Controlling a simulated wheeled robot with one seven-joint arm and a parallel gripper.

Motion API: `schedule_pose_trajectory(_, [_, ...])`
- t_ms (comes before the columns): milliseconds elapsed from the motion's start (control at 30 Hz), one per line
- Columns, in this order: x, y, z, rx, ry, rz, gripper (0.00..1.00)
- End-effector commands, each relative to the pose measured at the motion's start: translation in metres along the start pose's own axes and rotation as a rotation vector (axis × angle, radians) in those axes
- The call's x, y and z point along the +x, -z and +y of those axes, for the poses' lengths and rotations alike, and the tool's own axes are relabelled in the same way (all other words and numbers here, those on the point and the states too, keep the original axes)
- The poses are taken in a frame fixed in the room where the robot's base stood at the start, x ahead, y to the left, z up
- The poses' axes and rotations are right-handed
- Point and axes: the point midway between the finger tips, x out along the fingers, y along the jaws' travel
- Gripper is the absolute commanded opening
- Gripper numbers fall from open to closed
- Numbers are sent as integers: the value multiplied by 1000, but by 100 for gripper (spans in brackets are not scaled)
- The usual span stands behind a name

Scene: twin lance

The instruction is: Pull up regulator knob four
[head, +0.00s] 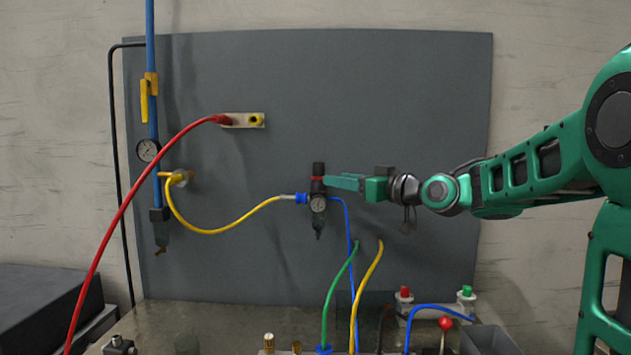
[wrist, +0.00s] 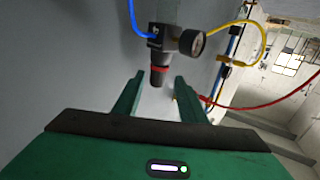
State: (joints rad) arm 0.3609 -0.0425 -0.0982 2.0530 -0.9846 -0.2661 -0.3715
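The regulator (head: 318,204) hangs on the grey panel, with a round gauge on its front. Its black knob (head: 318,169) points up and has a red ring at its base; the knob also shows in the wrist view (wrist: 159,74). My gripper (head: 328,182) reaches in from the right at knob height. In the wrist view my gripper (wrist: 158,78) is open, one finger on each side of the knob's end. Gaps show between the knob and both fingers. No number is readable on the regulator.
A blue hose (head: 347,225) runs down from the regulator, and a yellow hose (head: 235,228) joins its left side. A red hose (head: 140,190) crosses the left. Green and yellow hoses rise from the bench below. The panel above the regulator is clear.

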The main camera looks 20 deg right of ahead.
Motion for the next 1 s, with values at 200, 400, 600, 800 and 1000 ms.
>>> schedule_pose_trajectory(200, [38, -1, 2, 1, -1, -1, 38])
schedule_pose_trajectory(400, [68, -1, 3, 1, -3, -2, 38])
schedule_pose_trajectory(600, [84, -1, 3, 0, -5, -3, 38])
schedule_pose_trajectory(800, [87, -1, 3, 0, -5, -2, 38])
schedule_pose_trajectory(1000, [87, -1, 4, 0, -5, -2, 24])
